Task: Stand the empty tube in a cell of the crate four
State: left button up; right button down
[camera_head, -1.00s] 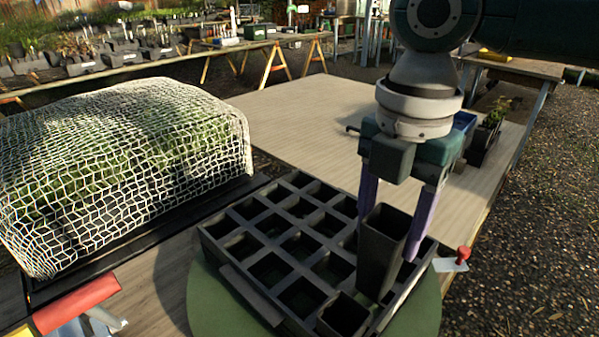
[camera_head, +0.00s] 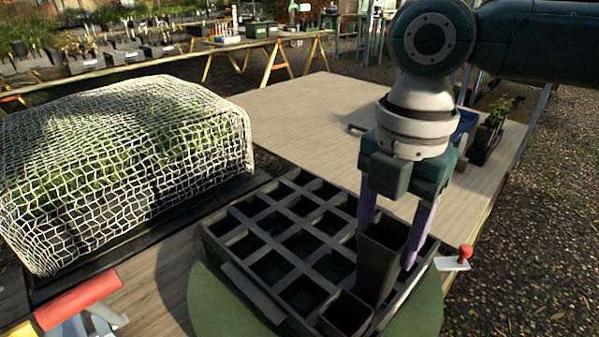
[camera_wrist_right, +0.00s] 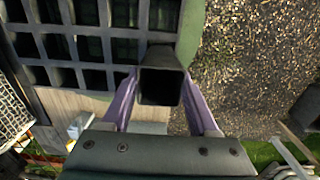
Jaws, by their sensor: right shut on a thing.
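My right gripper (camera_head: 392,245) is shut on a dark, square, empty tube (camera_head: 376,270). The tube is upright, open end up, at the right side of the black crate (camera_head: 238,243). Its lower end is at the crate's right-hand cells; I cannot tell how deep it sits in one. In the right wrist view the tube (camera_wrist_right: 160,82) is between the two purple fingers, beside the crate's grid (camera_wrist_right: 82,47). Another dark square tube (camera_head: 346,314) stands in the crate's near corner. Several other cells look empty. My left gripper is not in view.
The crate rests on a round green base (camera_head: 215,300). A netted plant cover (camera_head: 120,165) stands at left. A red-handled white piece (camera_head: 455,259) juts at the crate's right. A red and yellow object (camera_head: 78,299) lies front left. The pale tabletop (camera_head: 300,120) behind is largely clear.

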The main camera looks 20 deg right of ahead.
aim_at(376, 278)
jog(key=shift+f+b, duration=0.65)
jog(key=shift+f, duration=0.75)
jog(key=shift+f+b, duration=1.25)
jog(key=shift+f, duration=1.25)
jog(key=shift+f, duration=0.35)
